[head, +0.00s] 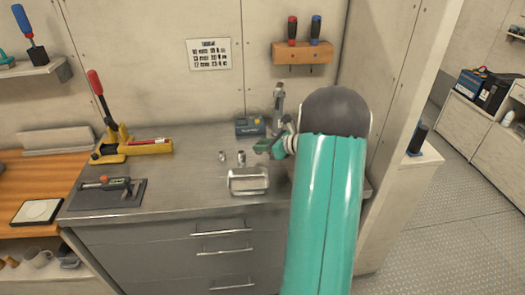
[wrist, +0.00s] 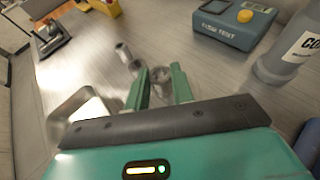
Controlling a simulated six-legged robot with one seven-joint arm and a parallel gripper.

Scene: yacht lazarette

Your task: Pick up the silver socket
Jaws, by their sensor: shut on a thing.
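My gripper (head: 268,147) has its green fingers low over the metal worktop, right of the small sockets. In the wrist view my gripper (wrist: 160,84) is shut on a silver socket (wrist: 160,77), a shiny round piece between the two fingers. It is partly hidden by them, and I cannot tell whether it still touches the worktop. Two more small silver sockets stand on the worktop to the left, one nearer (head: 241,157) and one farther (head: 222,156). They also show left of the fingers in the wrist view, the farther one clearest (wrist: 122,53).
A metal tray (head: 248,191) sits at the worktop's front, close left of my arm. A blue tester box (head: 249,126) and a grey bottle (head: 278,100) stand behind. A yellow press tool (head: 148,147) and a dark mat (head: 85,197) are at left. The worktop between is clear.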

